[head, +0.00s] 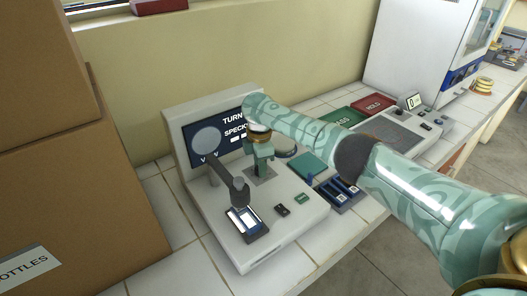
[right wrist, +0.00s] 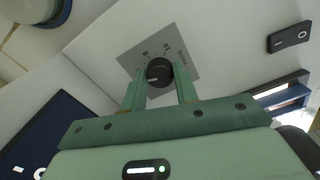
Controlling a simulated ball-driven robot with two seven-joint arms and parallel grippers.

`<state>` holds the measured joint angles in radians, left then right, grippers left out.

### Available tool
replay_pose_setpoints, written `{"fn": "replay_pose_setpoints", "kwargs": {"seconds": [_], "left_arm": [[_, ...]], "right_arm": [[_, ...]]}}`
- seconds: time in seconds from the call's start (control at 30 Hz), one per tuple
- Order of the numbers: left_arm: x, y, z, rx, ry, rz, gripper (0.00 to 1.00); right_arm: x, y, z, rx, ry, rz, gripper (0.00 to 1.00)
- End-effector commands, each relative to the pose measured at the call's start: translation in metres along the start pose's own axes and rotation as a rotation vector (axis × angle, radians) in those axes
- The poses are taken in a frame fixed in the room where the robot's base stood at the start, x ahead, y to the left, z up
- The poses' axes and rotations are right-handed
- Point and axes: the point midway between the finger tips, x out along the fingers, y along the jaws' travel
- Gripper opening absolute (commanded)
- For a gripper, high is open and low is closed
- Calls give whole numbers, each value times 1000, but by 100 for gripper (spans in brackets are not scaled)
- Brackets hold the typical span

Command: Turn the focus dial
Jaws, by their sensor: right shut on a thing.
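The focus dial (right wrist: 159,71) is a round black knob with a white mark, on a grey numbered plate (right wrist: 182,58) in the right wrist view. My right gripper (right wrist: 160,76) has one green finger on each side of the dial and is shut on it. In the head view my right gripper (head: 262,168) reaches down to the plate on the pale instrument (head: 298,215) and hides the dial. The instrument's screen (head: 203,140) shows a grey disc and partly covered words, "TURN" and "SPECK". My left gripper is not in view.
A dark scope arm with a lit slide stage (head: 243,220) stands left of my gripper. Cardboard boxes (head: 75,190) fill the left side. Right of the instrument are a teal pad (head: 307,166), a blue rack (head: 342,192), and green and red trays (head: 372,105). My right arm crosses above.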

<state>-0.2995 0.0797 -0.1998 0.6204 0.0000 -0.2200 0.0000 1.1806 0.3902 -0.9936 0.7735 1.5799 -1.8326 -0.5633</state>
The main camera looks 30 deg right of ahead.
Motion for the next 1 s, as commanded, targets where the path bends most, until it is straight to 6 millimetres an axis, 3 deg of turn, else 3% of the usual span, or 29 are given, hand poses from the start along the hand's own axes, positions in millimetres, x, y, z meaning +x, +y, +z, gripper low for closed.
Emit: {"fn": "replay_pose_setpoints", "kwargs": {"seconds": [0.03, 0.2, 1.0], "left_arm": [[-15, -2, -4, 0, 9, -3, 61], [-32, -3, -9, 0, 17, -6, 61], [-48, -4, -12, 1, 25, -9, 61]], "right_arm": [[-9, -1, -2, 33, 5, -1, 7], [-4, -1, -3, 187, 5, -3, 7], [1, 0, -2, 909, 4, -3, 7]]}}
